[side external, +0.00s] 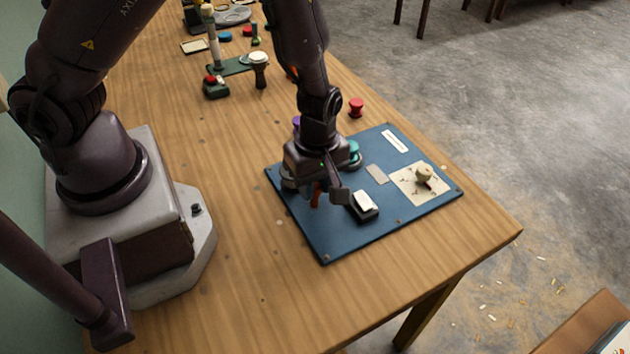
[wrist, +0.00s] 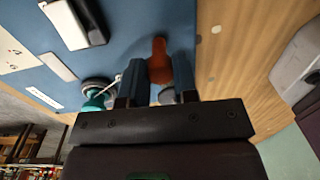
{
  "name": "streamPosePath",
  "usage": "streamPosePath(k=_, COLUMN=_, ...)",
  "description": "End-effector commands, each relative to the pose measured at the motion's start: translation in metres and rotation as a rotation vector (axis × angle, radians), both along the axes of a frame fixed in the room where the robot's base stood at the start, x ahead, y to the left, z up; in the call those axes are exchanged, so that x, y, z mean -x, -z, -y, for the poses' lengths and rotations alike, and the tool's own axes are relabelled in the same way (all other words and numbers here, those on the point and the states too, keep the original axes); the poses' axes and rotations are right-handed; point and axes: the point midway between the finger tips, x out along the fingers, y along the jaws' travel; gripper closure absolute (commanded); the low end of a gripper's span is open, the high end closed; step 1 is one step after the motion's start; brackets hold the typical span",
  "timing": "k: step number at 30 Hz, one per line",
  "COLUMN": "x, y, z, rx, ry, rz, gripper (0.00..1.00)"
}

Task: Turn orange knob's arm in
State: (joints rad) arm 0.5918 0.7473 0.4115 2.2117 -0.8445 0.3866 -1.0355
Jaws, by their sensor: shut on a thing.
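The orange knob's arm (wrist: 158,50) shows in the wrist view as a rounded orange lever between the two fingers of my gripper (wrist: 160,75). In the side view a small part of the orange arm (side external: 315,199) shows below my gripper (side external: 320,190), at the near left part of the blue panel (side external: 325,240). My gripper points down and is shut on the orange arm. The knob's base is mostly hidden by my gripper, so its exact turn angle is hard to tell.
A white rocker switch (side external: 364,201) stands on the panel right of my gripper. A teal knob (side external: 353,150) is close behind it. A beige dial (side external: 423,174) sits on a pale plate at the right. A red goblet-shaped piece (side external: 356,106) stands behind the panel. The table's front is clear.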

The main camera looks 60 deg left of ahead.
Motion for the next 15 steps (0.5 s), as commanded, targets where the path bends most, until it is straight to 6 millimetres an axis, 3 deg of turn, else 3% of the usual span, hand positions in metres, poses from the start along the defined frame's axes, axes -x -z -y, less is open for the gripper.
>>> streamPosePath(k=6, x=0.0001, y=-0.0005, z=0.0004, rx=0.002, ry=-0.001, rz=0.000, gripper=0.96)
streamPosePath(k=7, x=0.0001, y=-0.0005, z=0.0004, rx=0.002, ry=-0.001, rz=0.000, gripper=0.71)
streamPosePath(k=10, x=0.0001, y=-0.0004, z=0.0003, rx=0.002, ry=-0.001, rz=0.000, gripper=0.48)
streamPosePath(k=15, x=0.0000, y=-0.0002, z=0.0002, rx=0.001, ry=0.000, rz=0.000, gripper=0.47)
